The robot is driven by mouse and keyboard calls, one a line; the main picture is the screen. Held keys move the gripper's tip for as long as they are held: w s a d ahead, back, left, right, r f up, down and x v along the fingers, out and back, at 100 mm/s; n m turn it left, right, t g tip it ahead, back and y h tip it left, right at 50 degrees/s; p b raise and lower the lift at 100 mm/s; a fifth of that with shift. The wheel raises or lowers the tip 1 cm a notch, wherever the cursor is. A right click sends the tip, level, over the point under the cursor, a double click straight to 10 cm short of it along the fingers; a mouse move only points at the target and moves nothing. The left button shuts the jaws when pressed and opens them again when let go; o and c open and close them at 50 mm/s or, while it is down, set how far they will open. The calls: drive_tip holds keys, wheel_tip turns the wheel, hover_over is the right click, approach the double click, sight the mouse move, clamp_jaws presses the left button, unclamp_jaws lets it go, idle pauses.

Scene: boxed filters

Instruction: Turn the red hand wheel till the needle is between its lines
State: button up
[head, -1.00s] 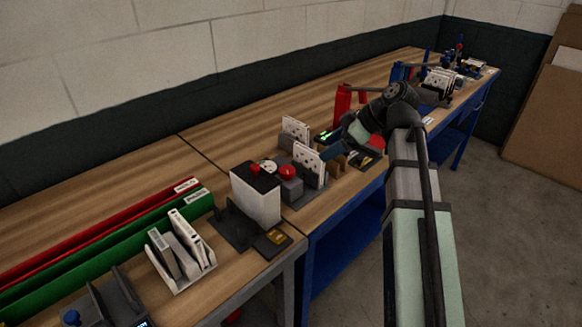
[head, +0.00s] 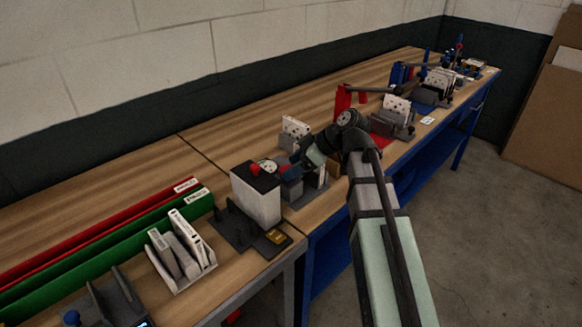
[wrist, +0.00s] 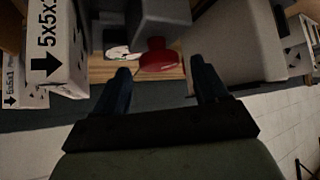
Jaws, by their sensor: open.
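The red hand wheel (wrist: 158,57) shows in the wrist view on a grey housing (wrist: 160,15), just beyond and between my fingertips. In the head view my gripper (head: 290,173) is at the housing, right of the white box. A pale round dial (head: 268,167) shows left of my gripper, and a pale dial face (wrist: 119,52) shows in the wrist view. Its needle and lines are too small to read.
A rack (head: 182,262) of filters stands front left on the bench.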

drive_tip(key=shift+x, duration=0.8)
drive_tip(key=c, duration=1)
